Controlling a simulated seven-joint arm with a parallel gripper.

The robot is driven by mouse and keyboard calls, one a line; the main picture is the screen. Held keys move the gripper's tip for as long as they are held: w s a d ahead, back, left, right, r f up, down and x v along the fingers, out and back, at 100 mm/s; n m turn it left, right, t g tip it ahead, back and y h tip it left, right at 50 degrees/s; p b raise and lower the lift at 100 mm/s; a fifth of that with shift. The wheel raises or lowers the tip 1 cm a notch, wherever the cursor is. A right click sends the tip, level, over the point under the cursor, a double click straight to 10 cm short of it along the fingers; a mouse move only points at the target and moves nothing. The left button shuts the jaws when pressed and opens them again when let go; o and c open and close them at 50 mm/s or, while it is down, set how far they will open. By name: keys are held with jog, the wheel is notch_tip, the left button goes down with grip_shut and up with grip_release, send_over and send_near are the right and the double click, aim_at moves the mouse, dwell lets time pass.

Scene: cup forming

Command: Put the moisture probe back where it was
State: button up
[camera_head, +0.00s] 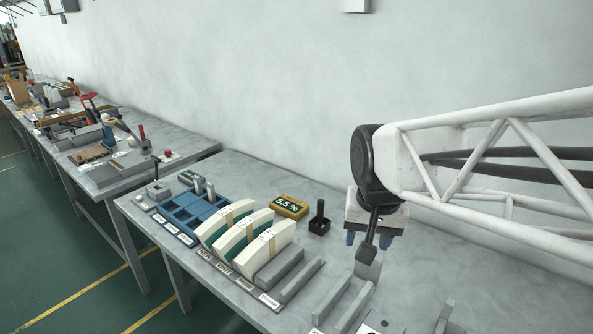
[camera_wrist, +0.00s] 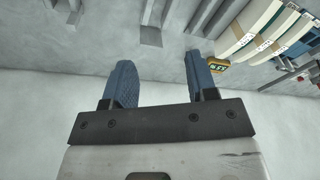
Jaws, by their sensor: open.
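A dark upright handle (camera_head: 320,208), which looks like the moisture probe, stands in a small black square holder (camera_head: 319,226) on the bench in the head view. A yellow meter (camera_head: 290,207) with a green display reading 5.5 % lies just left of it. My gripper (camera_head: 368,240) is to the right of the holder, above the bench and apart from it. In the wrist view my gripper (camera_wrist: 161,82) shows two blue fingers spread apart with nothing between them. The meter also shows there (camera_wrist: 218,67), partly behind the right finger. The probe is not visible in the wrist view.
Several cream curved blocks (camera_head: 264,252) with paper bands stand left of the meter. Blue trays (camera_head: 181,216) lie beyond them. Grey rails (camera_head: 352,304) are at the front, below my gripper. The wall (camera_head: 270,90) closes off the back. Bench beside the holder is clear.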

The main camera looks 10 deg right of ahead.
jog(key=s+f+n, duration=0.2)
jog(key=s+n, duration=0.1)
jog(key=s, duration=0.6)
jog(key=shift+f, duration=0.2)
